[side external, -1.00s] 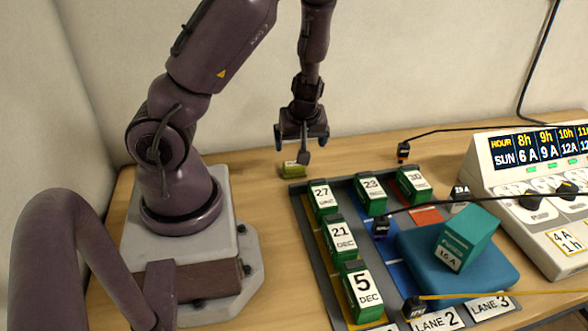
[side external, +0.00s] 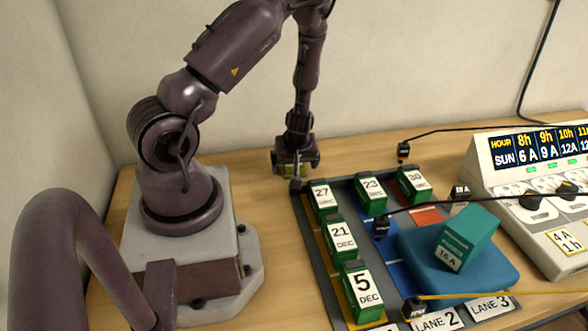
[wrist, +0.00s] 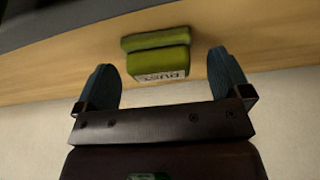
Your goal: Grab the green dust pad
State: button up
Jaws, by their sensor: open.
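The green dust pad (wrist: 157,55) lies on the wooden table behind the tray. In the wrist view it is a two-layered yellow-green block with a white label reading "DUST". My gripper (wrist: 165,82) is open, with one dark fingertip to each side of the pad and slightly short of it in the picture. Neither finger clearly touches it. In the side external view my gripper (side external: 296,180) is low over the pad, and only a little of the pad (side external: 312,170) shows around the fingers.
A grey tray (side external: 322,262) with several green dated blocks stands close to the right of my gripper. A teal block (side external: 467,238) rests on a blue pad (side external: 490,275). A white charger panel (side external: 545,215) is at the right. Black cables cross the table.

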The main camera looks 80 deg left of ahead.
jog(key=shift+a+f, duration=0.15)
jog(key=shift+f, duration=0.25)
jog(key=shift+c, duration=0.4)
jog(key=c, duration=0.9)
jog(key=shift+r, duration=0.1)
jog(key=shift+c, duration=0.2)
